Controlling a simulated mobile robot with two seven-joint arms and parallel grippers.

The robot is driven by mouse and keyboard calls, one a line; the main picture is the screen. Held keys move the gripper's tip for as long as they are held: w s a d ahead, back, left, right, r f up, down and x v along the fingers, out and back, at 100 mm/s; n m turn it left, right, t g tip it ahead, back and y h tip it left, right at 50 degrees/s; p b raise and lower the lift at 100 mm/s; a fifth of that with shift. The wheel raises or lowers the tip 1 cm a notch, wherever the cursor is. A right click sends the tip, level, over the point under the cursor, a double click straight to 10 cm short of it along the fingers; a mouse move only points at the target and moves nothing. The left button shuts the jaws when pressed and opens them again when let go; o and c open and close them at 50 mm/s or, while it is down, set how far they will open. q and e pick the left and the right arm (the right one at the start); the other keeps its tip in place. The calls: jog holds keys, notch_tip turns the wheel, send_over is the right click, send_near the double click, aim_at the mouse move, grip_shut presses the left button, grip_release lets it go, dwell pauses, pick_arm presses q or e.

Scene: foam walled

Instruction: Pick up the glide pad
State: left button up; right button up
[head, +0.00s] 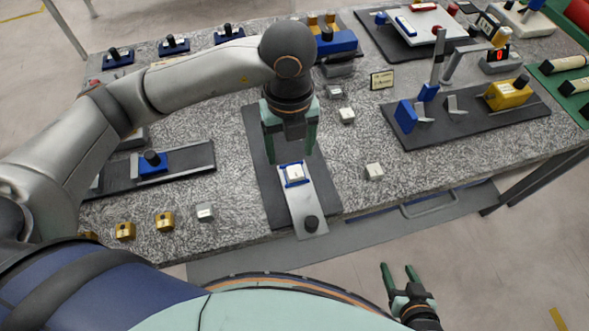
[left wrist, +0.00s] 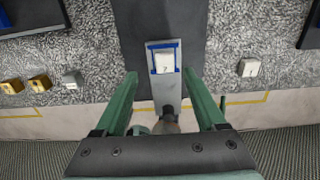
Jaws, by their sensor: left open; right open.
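A light metal plate (head: 302,203) with a blue frame (head: 287,183) and a dark round knob (head: 311,223) lies on a dark mat. A small white block (head: 295,173) sits inside the frame. No label shows which piece is the glide pad; this block and plate may be it. My left gripper (head: 290,152) is open and empty, pointing down above the block, apart from it. In the left wrist view the white block (left wrist: 165,64) is just beyond the open fingertips (left wrist: 160,76), roughly centred between them. My right gripper (head: 398,268) is open and empty below the table's front edge.
Loose pale blocks (head: 374,170) lie to the right of the dark mat (head: 262,160). Yellow blocks (head: 165,222) and a grey block (head: 205,211) lie left. A dark board (head: 470,130) with blue and yellow fixtures stands right.

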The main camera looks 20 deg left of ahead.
aim_at(294, 170)
pick_arm(q)
jog(key=shift+w+d+f+p, duration=0.1)
jog(key=shift+d+f+p, duration=0.1)
jog(key=shift+f, duration=1.35)
jog(key=shift+w+d+f+p, duration=0.1)
jog(key=shift+d+f+p, duration=0.1)
jog(key=shift+f, duration=1.35)
jog(key=shift+c, duration=0.4)
grip_shut()
